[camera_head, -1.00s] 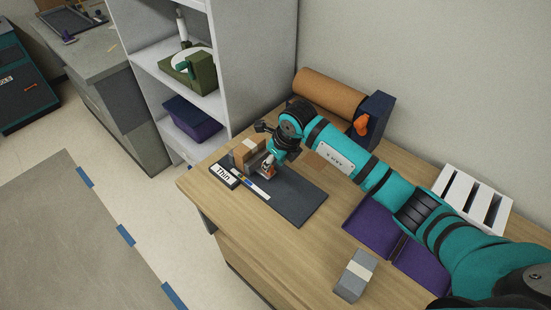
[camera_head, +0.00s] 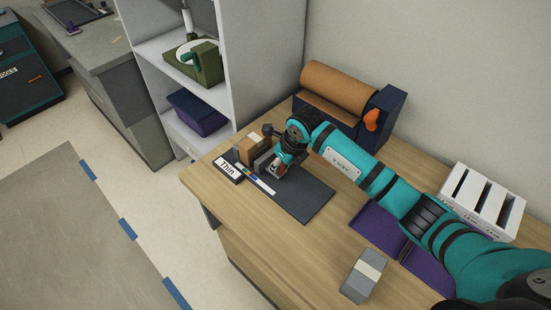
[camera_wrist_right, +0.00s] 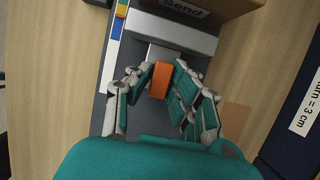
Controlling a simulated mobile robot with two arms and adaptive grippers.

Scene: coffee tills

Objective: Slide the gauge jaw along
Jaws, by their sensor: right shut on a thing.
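The gauge is a dark grey plate (camera_head: 307,198) on the wooden bench, with a coloured scale strip (camera_head: 258,182) along its near edge. Its grey jaw (camera_wrist_right: 172,32) stands across the plate and carries an orange handle (camera_wrist_right: 160,78). My right gripper (camera_head: 280,166) is low over the plate. In the right wrist view its fingers (camera_wrist_right: 162,72) are closed around the orange handle. A brown parcel (camera_head: 253,145), marked "Send" in the wrist view, stands at the plate's left end, just beyond the jaw; whether they touch is unclear. My left gripper is not in view.
A "Thin" sign (camera_head: 228,170) stands by the plate's left end. A grey block with a pale band (camera_head: 364,276) lies in front. Purple trays (camera_head: 376,226), a white slotted box (camera_head: 483,200) and a brown roll in a dark holder (camera_head: 340,88) stand right and behind. Shelves rise at left.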

